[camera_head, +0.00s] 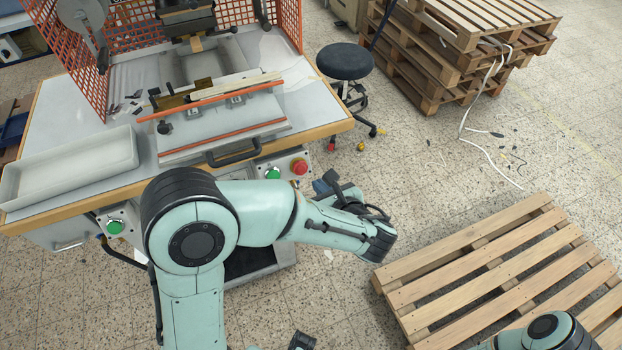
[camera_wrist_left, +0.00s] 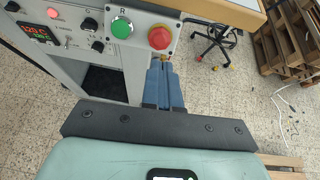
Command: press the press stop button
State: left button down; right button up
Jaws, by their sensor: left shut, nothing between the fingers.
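The red mushroom-shaped stop button (camera_head: 299,167) sits on the front control panel of the press table, right of a green button (camera_head: 272,172). In the left wrist view the red button (camera_wrist_left: 160,37) is at top centre, beside the green button (camera_wrist_left: 122,27) marked R. My left gripper (camera_head: 323,185) is just right of the red button and nearer the camera in the head view, apart from it. Its blue fingers (camera_wrist_left: 164,70) are together and empty, with tips just below the button in the wrist view. A dark piece at the head view's bottom edge may be my right gripper.
Another green button (camera_head: 114,226) is on the table's left front. A grey tray (camera_head: 70,170) lies on the table by the orange mesh guard (camera_head: 70,45). A stool (camera_head: 345,62) stands behind right; a wooden pallet (camera_head: 480,268) lies on the floor at right.

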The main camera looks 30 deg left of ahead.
pick_arm(q)
jog(key=shift+v, duration=2.35)
jog(key=shift+w+r, duration=0.1)
